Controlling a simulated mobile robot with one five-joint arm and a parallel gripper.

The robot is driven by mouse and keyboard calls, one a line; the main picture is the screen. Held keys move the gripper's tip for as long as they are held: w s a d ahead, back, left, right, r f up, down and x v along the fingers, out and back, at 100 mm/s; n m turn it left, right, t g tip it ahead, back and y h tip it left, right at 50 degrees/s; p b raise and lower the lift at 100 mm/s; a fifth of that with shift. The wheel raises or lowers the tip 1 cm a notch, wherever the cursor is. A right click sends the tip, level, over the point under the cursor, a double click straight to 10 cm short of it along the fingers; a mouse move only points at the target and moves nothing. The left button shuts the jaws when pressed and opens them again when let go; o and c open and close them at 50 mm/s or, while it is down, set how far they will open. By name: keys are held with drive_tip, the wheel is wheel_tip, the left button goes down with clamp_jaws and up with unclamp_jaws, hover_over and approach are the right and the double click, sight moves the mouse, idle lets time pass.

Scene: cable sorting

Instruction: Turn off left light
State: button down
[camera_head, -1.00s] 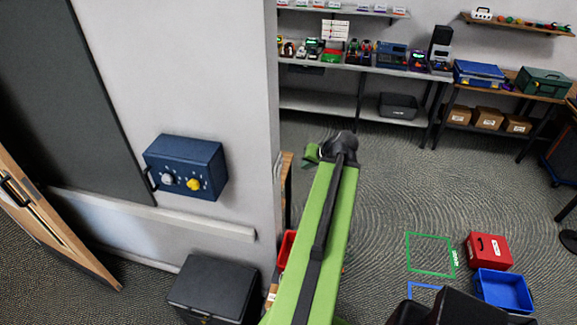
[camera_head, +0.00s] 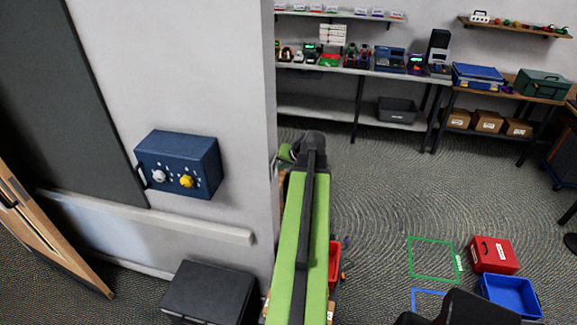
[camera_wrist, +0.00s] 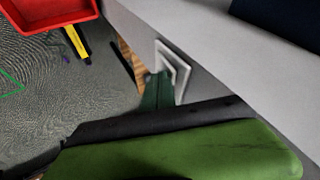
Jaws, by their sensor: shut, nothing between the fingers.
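A white switch plate (camera_wrist: 176,66) is on the pale wall in the wrist view. My gripper (camera_wrist: 157,92), dark green, is shut and empty, with its tip overlapping the plate's lower left part; I cannot tell whether it touches. In the head view my gripper (camera_head: 285,153) is at the wall's right corner, mostly hidden behind my wrist. The plate shows there only as a thin edge (camera_head: 274,165). Which way the switch is set cannot be made out.
A blue box with knobs (camera_head: 178,164) is mounted on the wall to the left. A black box (camera_head: 209,290) stands on the floor below. A red tray (camera_wrist: 45,14) lies beyond the wall corner. Open carpet is at the right, with a red case (camera_head: 493,255) and blue bin (camera_head: 511,295).

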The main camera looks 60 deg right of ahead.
drive_tip(key=shift+w+a, duration=0.1)
drive_tip(key=shift+w, duration=0.1)
idle(0.3)
drive_tip(key=shift+r, duration=0.15)
drive_tip(key=shift+r+p, duration=0.7)
drive_tip(key=shift+p, duration=0.15)
drive_tip(key=p+v, duration=0.5)
drive_tip(key=v, duration=0.2)
drive_tip(key=shift+s+r+p, duration=0.15)
drive_tip(key=shift+p, duration=0.25)
